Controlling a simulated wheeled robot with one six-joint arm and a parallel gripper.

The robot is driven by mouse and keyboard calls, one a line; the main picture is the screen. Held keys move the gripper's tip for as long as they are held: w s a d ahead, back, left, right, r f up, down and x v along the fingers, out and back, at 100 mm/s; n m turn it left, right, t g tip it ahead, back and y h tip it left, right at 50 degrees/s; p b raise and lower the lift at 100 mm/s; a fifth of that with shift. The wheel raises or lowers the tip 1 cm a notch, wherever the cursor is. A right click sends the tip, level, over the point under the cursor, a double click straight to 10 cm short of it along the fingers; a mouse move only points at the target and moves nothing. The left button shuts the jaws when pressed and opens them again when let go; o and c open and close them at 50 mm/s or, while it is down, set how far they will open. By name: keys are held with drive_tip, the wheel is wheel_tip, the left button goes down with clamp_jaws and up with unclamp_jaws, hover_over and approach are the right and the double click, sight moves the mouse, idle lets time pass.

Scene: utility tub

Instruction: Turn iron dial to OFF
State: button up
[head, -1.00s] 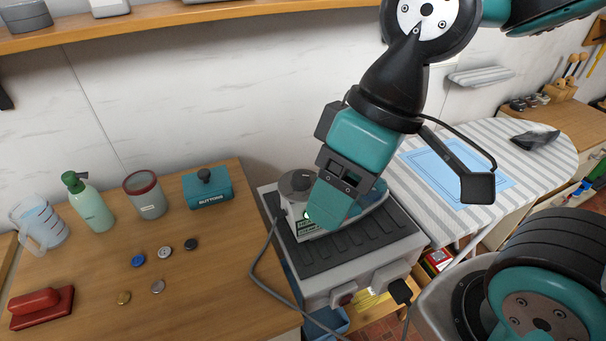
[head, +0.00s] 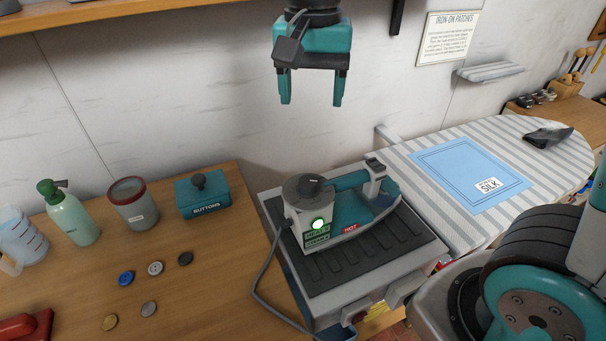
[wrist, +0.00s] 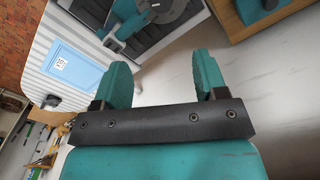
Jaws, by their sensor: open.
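The iron (head: 357,209) lies on a dark ribbed rest (head: 395,250) atop a grey stand. Its dark round dial (head: 308,186) faces up at the iron's left end. A lit green-white lamp (head: 318,224) and a red HOT label (head: 350,229) show on its side; the dial's setting is too small to read. My gripper (head: 310,103) hangs open and empty, well above the iron and apart from it, fingers pointing down. In the wrist view the two teal fingers (wrist: 160,75) are spread, with the dial (wrist: 168,10) partly cut off at the top edge.
A wooden table on the left holds a BUTTONS box (head: 203,194), a jar (head: 134,204), a green spray bottle (head: 70,214) and several loose buttons. A grey cord (head: 264,275) runs from the iron. A striped ironing board (head: 432,190) with blue cloth stands right. A shelf runs along the wall.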

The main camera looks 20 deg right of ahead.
sight(308, 181)
wheel_tip(308, 181, down, 17)
drive_tip(key=shift+a+f+p, duration=0.1)
drive_tip(key=shift+p, duration=0.4)
drive_tip(key=shift+c, duration=0.5)
drive_tip(key=c, duration=0.8)
drive_tip(key=shift+c, duration=0.2)
